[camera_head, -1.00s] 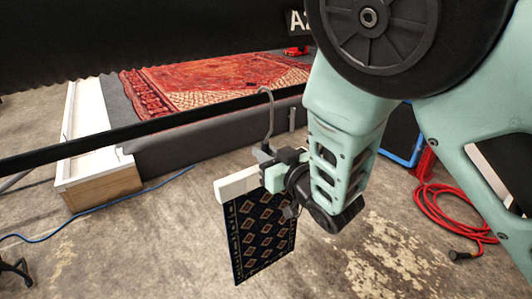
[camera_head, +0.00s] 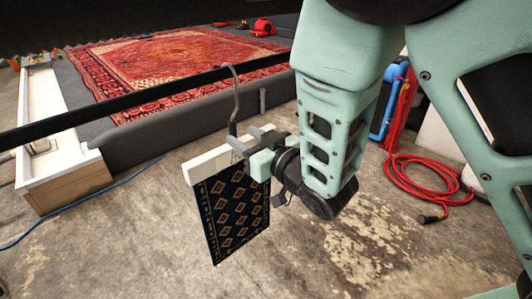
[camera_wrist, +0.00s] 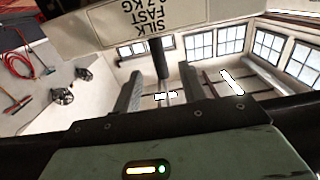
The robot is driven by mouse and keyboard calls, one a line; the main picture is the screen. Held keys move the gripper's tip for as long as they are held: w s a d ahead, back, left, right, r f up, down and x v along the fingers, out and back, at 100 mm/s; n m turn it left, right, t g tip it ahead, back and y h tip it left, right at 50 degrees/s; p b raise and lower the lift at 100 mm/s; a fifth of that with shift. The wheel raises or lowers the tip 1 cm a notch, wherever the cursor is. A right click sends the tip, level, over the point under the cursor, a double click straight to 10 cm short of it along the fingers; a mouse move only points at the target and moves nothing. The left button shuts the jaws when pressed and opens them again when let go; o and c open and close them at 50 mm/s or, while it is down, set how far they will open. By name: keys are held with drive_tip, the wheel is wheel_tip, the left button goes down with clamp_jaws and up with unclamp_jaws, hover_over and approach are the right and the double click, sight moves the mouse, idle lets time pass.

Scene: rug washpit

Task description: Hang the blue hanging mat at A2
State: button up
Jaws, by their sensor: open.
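The blue hanging mat (camera_head: 232,213) is dark navy with tan diamonds. It hangs from a pale clamp bar (camera_head: 205,166) with a grey hook (camera_head: 236,100) above it. The hook's curved top appears to be over the thin black rail (camera_head: 130,105). My gripper (camera_head: 252,146) is open at the right end of the bar, its fingers close around the hook's lower stem; contact cannot be told. In the wrist view the bar's printed label (camera_wrist: 142,25) fills the top. The A2 sign is not visible now.
A red patterned rug (camera_head: 170,65) lies on a grey platform behind the rail. A white trough (camera_head: 50,140) stands at left. A coiled red hose (camera_head: 430,175) lies on the floor at right. The concrete floor below the mat is clear.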

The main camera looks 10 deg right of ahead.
drive_tip(key=p+v, duration=0.7)
drive_tip(key=p, duration=0.6)
drive_tip(key=shift+s+p, duration=0.15)
drive_tip(key=shift+p, duration=0.2)
drive_tip(key=shift+d, duration=0.1)
